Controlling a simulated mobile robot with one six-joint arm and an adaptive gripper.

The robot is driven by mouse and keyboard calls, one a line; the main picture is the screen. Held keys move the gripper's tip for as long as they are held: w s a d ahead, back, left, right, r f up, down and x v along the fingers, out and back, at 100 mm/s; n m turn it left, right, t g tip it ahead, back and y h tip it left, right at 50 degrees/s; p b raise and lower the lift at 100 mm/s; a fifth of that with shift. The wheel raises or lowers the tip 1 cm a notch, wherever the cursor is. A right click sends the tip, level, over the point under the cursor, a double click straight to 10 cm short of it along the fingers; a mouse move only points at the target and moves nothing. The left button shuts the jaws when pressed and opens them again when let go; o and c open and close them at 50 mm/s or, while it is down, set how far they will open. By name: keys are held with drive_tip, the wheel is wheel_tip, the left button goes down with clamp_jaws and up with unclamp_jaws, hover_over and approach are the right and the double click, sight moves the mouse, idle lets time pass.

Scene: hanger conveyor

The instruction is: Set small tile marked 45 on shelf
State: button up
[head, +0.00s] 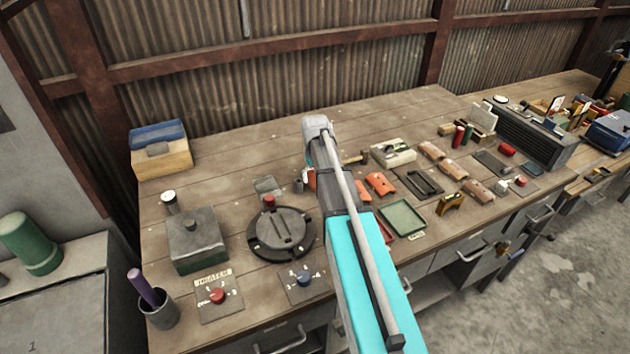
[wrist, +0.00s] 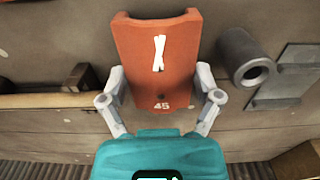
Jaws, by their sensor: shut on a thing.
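The small orange-red tile (wrist: 157,60) fills the middle of the wrist view. It carries a white "45" near its lower edge and a white mark higher up. My gripper (wrist: 160,88) is shut on it, with one grey finger at each side edge. In the head view an orange-red edge (head: 310,179) shows beside my arm, which hides the rest of the gripper and tile. Other orange tiles (head: 380,184) lie on the bench to the right of my arm. I cannot tell which surface is the shelf.
A grey hollow cylinder (wrist: 245,60) and a grey plate (wrist: 287,77) are close to the tile's right. A hammer (wrist: 60,99) lies to its left. On the bench (head: 235,150), a round black fixture (head: 282,232) stands left of my arm. The bench's back left is mostly clear.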

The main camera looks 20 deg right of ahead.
drive_tip(key=shift+f, duration=0.1)
idle(0.3)
drive_tip(key=shift+f, duration=0.15)
drive_tip(key=o, duration=1)
drive_tip(key=shift+c, duration=0.2)
wheel_tip(320, 180, up, 12)
drive_tip(key=p, duration=1.2)
drive_tip(key=shift+r, duration=0.2)
drive_tip(key=s+a, duration=0.5)
drive_tip(key=s, duration=0.1)
drive_tip(key=s+a, duration=0.5)
drive_tip(key=s, duration=0.2)
drive_tip(key=s+a, duration=0.6)
drive_tip(key=s, duration=0.1)
